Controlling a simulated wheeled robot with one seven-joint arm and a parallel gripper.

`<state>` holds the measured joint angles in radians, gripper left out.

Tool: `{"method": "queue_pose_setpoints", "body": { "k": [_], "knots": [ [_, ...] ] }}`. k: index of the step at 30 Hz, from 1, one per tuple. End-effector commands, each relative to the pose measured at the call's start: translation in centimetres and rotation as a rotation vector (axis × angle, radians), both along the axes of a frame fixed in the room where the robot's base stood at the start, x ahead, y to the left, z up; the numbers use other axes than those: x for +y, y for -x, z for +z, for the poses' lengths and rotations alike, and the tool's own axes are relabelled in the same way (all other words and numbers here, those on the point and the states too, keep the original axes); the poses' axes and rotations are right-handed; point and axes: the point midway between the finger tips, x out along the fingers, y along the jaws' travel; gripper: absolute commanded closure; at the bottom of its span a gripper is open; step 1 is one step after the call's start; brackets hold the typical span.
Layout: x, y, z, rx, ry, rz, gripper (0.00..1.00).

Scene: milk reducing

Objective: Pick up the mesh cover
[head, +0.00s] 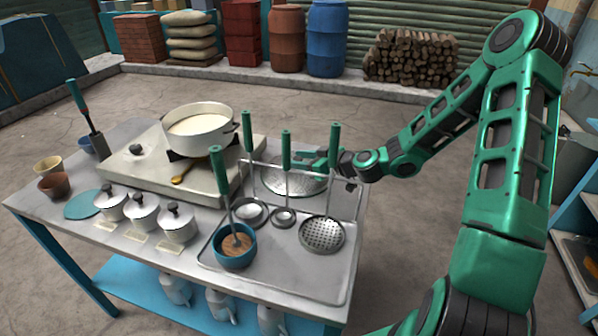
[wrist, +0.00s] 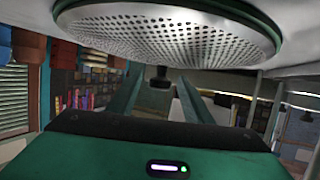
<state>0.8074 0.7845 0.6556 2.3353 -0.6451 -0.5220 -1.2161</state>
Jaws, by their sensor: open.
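The mesh cover (head: 293,181) is a round, grey perforated disc beyond the hanging utensils, at the right side of the stove top in the head view. Its perforated face and rim fill the top of the wrist view (wrist: 165,32). My gripper (head: 312,158) is at the cover, partly hidden by the utensil rack and handles. In the wrist view its two green fingers (wrist: 157,98) are apart. A small dark knob (wrist: 159,77) shows between them, close to the cover's edge. Whether a finger touches it cannot be told.
A white pot of milk (head: 199,130) stands on the stove (head: 150,163). Green-handled utensils, including a skimmer (head: 321,235), hang in front of my gripper. A blue cup (head: 235,252) and several lidded jars (head: 142,212) stand on the table's near side.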

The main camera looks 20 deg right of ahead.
Motion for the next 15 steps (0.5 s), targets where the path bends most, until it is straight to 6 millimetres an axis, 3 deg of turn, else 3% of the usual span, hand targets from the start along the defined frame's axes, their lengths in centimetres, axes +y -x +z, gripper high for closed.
{"method": "queue_pose_setpoints", "body": {
  "k": [2, 8, 15],
  "knots": [
    [-0.01, 0.02, 0.01, 0.000, 0.000, 0.000, 0.54],
    [-0.02, 0.04, 0.02, 0.000, 0.000, 0.000, 1.00],
    [-0.01, 0.03, 0.05, -0.001, -0.001, 0.000, 1.00]
  ]
}}
